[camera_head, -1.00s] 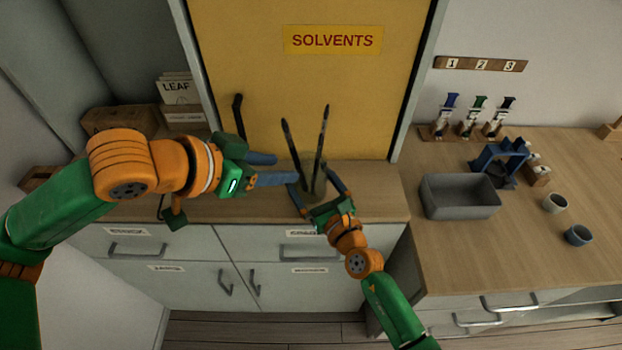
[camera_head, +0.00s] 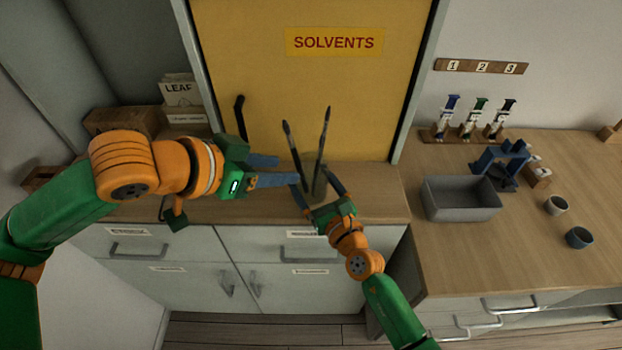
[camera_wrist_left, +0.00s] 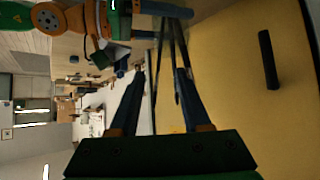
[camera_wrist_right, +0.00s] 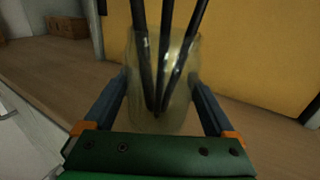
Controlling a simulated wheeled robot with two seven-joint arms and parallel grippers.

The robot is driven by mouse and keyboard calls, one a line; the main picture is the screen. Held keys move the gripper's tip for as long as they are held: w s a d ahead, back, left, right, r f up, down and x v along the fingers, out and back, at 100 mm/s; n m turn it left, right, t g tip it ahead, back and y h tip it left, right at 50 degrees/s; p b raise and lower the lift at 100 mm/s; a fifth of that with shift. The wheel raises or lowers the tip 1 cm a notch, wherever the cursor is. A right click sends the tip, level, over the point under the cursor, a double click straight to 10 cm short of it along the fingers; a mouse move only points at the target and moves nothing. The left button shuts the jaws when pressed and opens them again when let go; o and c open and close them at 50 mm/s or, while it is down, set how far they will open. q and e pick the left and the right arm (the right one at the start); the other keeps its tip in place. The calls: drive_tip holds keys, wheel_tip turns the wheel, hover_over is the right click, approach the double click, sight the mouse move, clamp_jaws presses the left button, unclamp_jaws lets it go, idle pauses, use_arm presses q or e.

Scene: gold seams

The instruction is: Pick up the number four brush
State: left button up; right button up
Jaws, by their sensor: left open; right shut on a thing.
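Three dark, thin brushes stand in a clear glass jar (camera_wrist_right: 162,85) in the right wrist view. In the head view two brushes (camera_head: 322,140) show, leaning apart above the jar. No number four can be read on any brush. My right gripper (camera_head: 319,194) is shut around the jar, with a finger on each side in the right wrist view (camera_wrist_right: 158,88). My left gripper (camera_head: 290,170) is open, its fingers pointing right at the brushes, just left of them. In the left wrist view (camera_wrist_left: 160,75) brush shafts show between and beyond the fingers; whether they touch cannot be told.
A yellow cabinet door (camera_head: 310,90) marked SOLVENTS stands close behind the jar, with a dark handle (camera_head: 240,117). Boxes (camera_head: 125,120) stand at the left. On the right counter are a grey bin (camera_head: 460,205), a blue stand (camera_head: 500,158) and two small cups (camera_head: 579,237).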

sight(316, 168)
use_arm(q)
drive_tip(key=d+f+t+h, duration=0.2)
drive_tip(key=d+f+h, duration=0.1)
drive_tip(key=d, duration=0.2)
drive_tip(key=s+a+f+n+t+y, duration=0.1)
drive_tip(key=s+a+f+t, duration=0.3)
drive_tip(key=t, duration=0.2)
drive_tip(key=x, duration=0.8)
drive_tip(key=r+x, duration=0.1)
drive_tip(key=x, duration=0.3)
drive_tip(key=shift+w+a, duration=0.1)
drive_tip(key=shift+a, duration=0.15)
clamp_jaws()
